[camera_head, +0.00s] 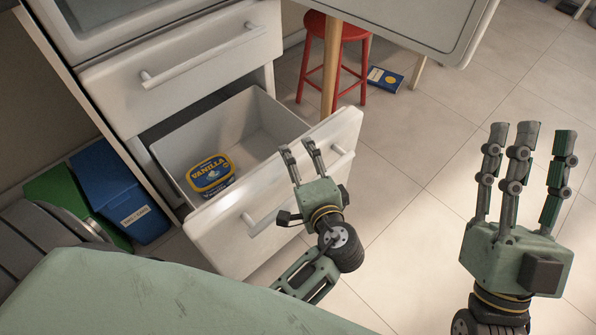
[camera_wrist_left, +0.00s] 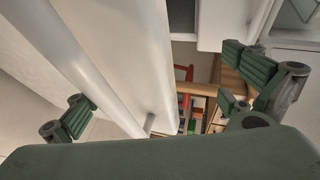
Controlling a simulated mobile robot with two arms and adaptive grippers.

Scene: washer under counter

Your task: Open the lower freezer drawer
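The lower freezer drawer (camera_head: 273,188) stands pulled out, with its inside exposed. A vanilla ice cream tub (camera_head: 211,174) lies in it. Its bar handle (camera_head: 258,224) runs along the front and is partly hidden by my left gripper (camera_head: 295,172). That gripper is at the drawer front, two fingers near the top edge and another low near the handle. In the left wrist view the handle (camera_wrist_left: 88,72) and white front lie between its spread fingers; contact is unclear. My right gripper (camera_head: 524,160) is open and empty, off to the right.
The upper drawer (camera_head: 180,65) is shut above the open one. Blue (camera_head: 115,190) and green bins stand at left. A red stool (camera_head: 333,58), a blue box (camera_head: 385,79) and a white tabletop (camera_head: 420,22) are behind. Floor at right is clear.

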